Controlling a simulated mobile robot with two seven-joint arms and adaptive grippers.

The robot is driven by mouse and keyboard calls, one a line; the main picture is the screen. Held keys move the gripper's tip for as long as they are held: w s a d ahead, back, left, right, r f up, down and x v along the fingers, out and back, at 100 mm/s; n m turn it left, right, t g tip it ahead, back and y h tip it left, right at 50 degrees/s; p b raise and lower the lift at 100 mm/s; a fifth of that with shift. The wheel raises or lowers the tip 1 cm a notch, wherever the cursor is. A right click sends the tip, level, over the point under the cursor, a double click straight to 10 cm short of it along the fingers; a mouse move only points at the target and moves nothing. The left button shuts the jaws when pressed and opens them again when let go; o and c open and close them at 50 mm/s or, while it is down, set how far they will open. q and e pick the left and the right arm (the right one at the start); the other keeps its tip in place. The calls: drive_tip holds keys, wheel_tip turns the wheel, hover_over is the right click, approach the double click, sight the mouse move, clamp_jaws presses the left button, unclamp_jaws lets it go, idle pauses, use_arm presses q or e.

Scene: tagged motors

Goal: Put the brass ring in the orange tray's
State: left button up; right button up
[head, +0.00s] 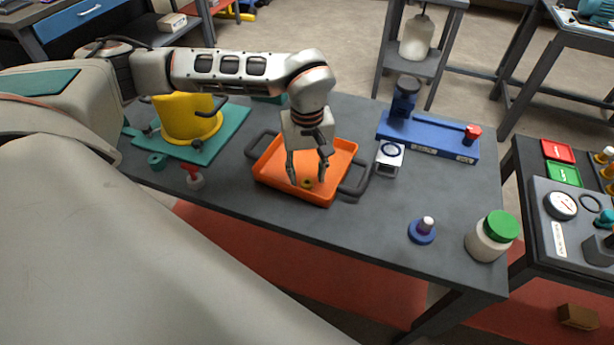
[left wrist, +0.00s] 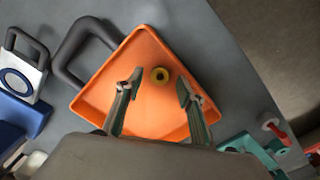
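The orange tray (head: 325,153) stands on the grey table, with a dark handle at each end. It also fills the middle of the left wrist view (left wrist: 148,55). The small brass ring (head: 307,184) appears to lie flat on the tray floor, near the front wall. In the left wrist view the ring (left wrist: 159,76) shows its dark hole and has orange around it. My left gripper (head: 307,177) points down over the tray. Its two fingers are spread apart on either side of the ring, with visible gaps to it. My right gripper is not in view.
A yellow pot (head: 187,118) stands on a teal board (head: 215,135) at the left. A blue stand (head: 428,135), a small white-framed block (head: 389,158), a blue-based knob (head: 422,231) and a green-lidded jar (head: 490,237) are to the right. The table's front middle is clear.

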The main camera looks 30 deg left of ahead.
use_arm(q)
wheel_tip(320, 180, up, 11)
drive_tip(key=shift+f+p, duration=0.2)
drive_tip(key=shift+p, duration=0.1)
drive_tip(key=shift+s, duration=0.1)
idle(0.4)
